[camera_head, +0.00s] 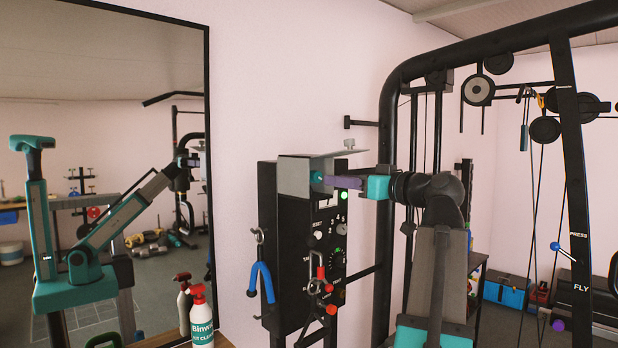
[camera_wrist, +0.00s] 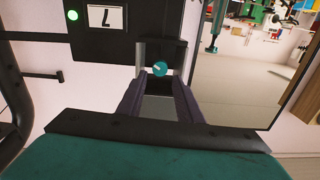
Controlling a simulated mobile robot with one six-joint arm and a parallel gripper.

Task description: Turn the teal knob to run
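The teal knob (camera_head: 318,178) sits at the top of a black control box, beside a grey metal plate. In the wrist view the knob (camera_wrist: 159,69) is a small teal disc with a pale mark, centred between my two fingertips. My gripper (camera_head: 328,181) has purple fingers and reaches in from the right at the knob. In the wrist view my gripper (camera_wrist: 160,82) has its fingers apart, with a narrow gap seeming to show on each side of the knob. Contact cannot be made out. Any lettering around the knob is hidden or unreadable.
A metal hood (camera_head: 322,154) overhangs the knob. Below are a small display (camera_head: 326,203), a lit green lamp (camera_head: 344,195), and several dials and red-handled parts. A mirror (camera_head: 110,60) stands left; a black gym frame (camera_head: 388,120) stands right.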

